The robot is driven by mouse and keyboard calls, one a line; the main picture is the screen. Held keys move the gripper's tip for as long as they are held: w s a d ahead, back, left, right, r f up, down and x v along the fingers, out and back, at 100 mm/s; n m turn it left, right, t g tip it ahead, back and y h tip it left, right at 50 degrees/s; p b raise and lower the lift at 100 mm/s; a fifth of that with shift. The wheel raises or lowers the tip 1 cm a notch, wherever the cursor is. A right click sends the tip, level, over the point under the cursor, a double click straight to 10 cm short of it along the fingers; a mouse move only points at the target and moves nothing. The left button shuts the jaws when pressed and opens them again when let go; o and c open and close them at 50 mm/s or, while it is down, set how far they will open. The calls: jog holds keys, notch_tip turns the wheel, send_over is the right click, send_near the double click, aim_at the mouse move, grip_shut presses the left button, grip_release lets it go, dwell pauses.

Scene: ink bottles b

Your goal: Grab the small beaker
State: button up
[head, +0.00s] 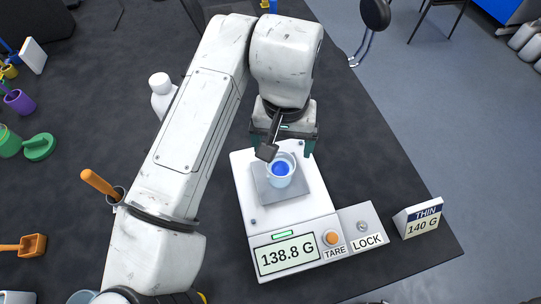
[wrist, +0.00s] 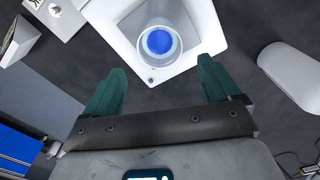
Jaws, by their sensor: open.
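The small beaker (head: 280,170) is clear and holds blue liquid. It stands upright on the grey plate (head: 299,192) of the white scale (head: 246,202), whose display reads 138.8 G. In the wrist view the beaker (wrist: 160,43) is ahead of the fingers, near the top centre. My gripper (head: 285,148) is at the far edge of the scale, behind the beaker. Its green fingers are spread wide and empty in the wrist view (wrist: 163,85), with the beaker in line with the gap. They appear apart from the beaker.
A sign (head: 419,219) reading THIN 140 G stands right of the scale's TARE and LOCK panel (head: 365,228). A white bottle (head: 161,97) and a cup with an orange-handled tool (head: 101,185) stand left of my arm. The dark table right of the scale is mostly clear.

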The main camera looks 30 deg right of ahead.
send_over(280, 171)
jog(key=s+a, duration=0.1)
jog(key=f, duration=0.5)
jog(key=shift+a+f+p, duration=0.2)
jog(key=shift+f+p, duration=0.05)
jog(key=shift+p, duration=0.05)
jog(key=shift+s+d+f+p, duration=0.1)
jog(key=shift+f+p, duration=0.3)
jog(key=shift+f, duration=0.95)
jog(key=shift+s+d+f+p, duration=0.1)
jog(key=shift+f+p, duration=0.25)
jog(key=shift+f, duration=1)
jog(key=shift+c, duration=0.2)
jog(key=c, duration=1.1)
jog(key=shift+r, duration=0.1)
